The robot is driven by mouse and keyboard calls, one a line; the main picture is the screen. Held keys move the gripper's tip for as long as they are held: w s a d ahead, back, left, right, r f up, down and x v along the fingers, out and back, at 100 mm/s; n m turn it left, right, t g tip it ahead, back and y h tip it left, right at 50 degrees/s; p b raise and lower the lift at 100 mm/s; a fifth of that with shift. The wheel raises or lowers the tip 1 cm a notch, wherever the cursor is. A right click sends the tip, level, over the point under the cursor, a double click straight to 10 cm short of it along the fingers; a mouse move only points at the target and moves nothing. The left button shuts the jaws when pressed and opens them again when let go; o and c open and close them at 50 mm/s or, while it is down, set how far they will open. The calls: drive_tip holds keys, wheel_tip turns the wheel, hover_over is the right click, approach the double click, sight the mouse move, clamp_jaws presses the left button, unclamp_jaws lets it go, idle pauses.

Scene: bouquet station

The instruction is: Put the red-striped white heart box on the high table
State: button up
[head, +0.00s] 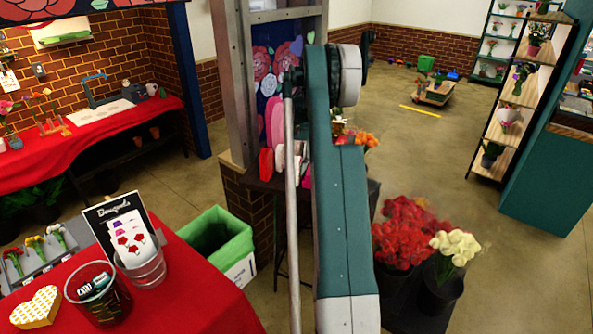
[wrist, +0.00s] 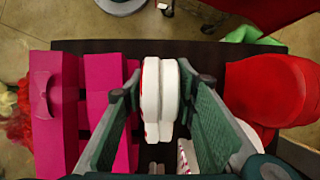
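In the wrist view, my gripper (wrist: 158,78) is open, its two green fingers on either side of a pair of white rounded shapes (wrist: 169,95) standing side by side, with thin red edging. A narrow gap shows beside them, so they do not look gripped. A small red-and-white striped part (wrist: 186,157) shows lower, near the right finger; I cannot tell whether it belongs to the same box. A dark tabletop (wrist: 215,58) lies beneath. In the head view, pink and white boxes (head: 277,120) stand left of my arm, which hides my gripper and much of the dark table (head: 374,192).
Magenta boxes (wrist: 55,110) stand close left of my gripper, and a red rounded box (wrist: 270,90) close right. In the head view, red flowers (head: 405,230) stand right of my arm, and a green bin (head: 222,235) left.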

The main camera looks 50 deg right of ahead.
drive_tip(key=v, duration=1.1)
drive_tip(key=shift+d+r+b, duration=0.2)
drive_tip(key=shift+b, duration=0.1)
idle(0.4)
